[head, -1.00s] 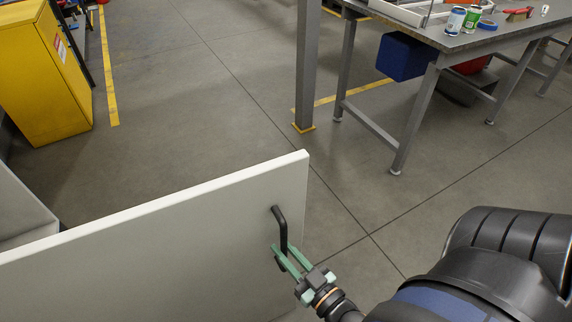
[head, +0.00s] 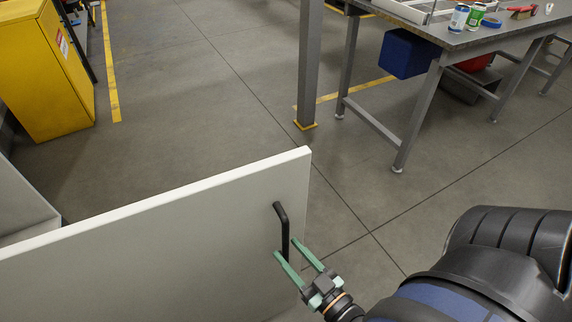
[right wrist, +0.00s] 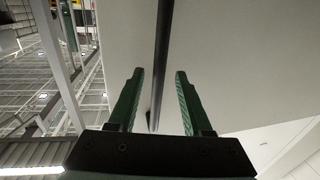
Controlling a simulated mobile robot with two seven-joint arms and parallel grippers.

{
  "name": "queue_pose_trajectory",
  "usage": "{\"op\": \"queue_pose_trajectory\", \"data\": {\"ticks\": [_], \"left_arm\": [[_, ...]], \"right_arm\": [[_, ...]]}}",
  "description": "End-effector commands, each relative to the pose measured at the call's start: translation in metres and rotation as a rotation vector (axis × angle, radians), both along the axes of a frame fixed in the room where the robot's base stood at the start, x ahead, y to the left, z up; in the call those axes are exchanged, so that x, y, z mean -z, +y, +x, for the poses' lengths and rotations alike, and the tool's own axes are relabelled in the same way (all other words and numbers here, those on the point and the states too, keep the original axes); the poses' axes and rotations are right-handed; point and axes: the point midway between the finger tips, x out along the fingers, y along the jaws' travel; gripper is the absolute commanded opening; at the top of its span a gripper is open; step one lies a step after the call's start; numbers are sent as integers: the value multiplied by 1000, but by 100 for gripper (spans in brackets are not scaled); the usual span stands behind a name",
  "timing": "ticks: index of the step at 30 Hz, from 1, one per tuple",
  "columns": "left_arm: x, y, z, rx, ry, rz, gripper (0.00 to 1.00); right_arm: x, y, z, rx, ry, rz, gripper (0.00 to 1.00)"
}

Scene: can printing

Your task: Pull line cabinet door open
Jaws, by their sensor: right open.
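The line cabinet door (head: 170,238) is a white panel standing open, swung out from the cabinet body (head: 22,205) at the left of the head view. A black bar handle (head: 281,225) is fixed upright near its free edge. My right gripper (head: 284,247) is open at the handle's lower part, its green fingers spread. In the right wrist view the handle (right wrist: 160,65) runs between the two spread fingers (right wrist: 158,75), with a gap on either side. The door's face (right wrist: 240,60) fills much of that view. My left gripper is not in view.
A yellow cabinet (head: 45,75) stands at the upper left. A grey workbench (head: 450,38) with cans (head: 458,18) and a blue bin (head: 408,54) below is at the upper right, beside a grey post (head: 309,70). The floor (head: 215,100) between is clear.

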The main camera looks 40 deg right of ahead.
Motion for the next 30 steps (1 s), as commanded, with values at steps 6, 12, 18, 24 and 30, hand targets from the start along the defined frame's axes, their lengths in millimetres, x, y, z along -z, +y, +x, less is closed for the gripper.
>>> {"op": "queue_pose_trajectory", "data": {"ticks": [6, 12, 18, 24, 30], "left_arm": [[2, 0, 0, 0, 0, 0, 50], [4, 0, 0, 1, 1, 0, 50], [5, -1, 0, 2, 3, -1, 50], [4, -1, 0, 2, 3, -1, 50], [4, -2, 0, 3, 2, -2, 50]], "right_arm": [[2, 0, -49, -1, 6, 0, 50], [1, 0, -86, -2, 3, 0, 50], [0, 0, -103, -2, 0, 0, 50], [0, 0, -105, -2, -1, 0, 50], [0, 0, -104, -2, -1, 0, 50]]}}
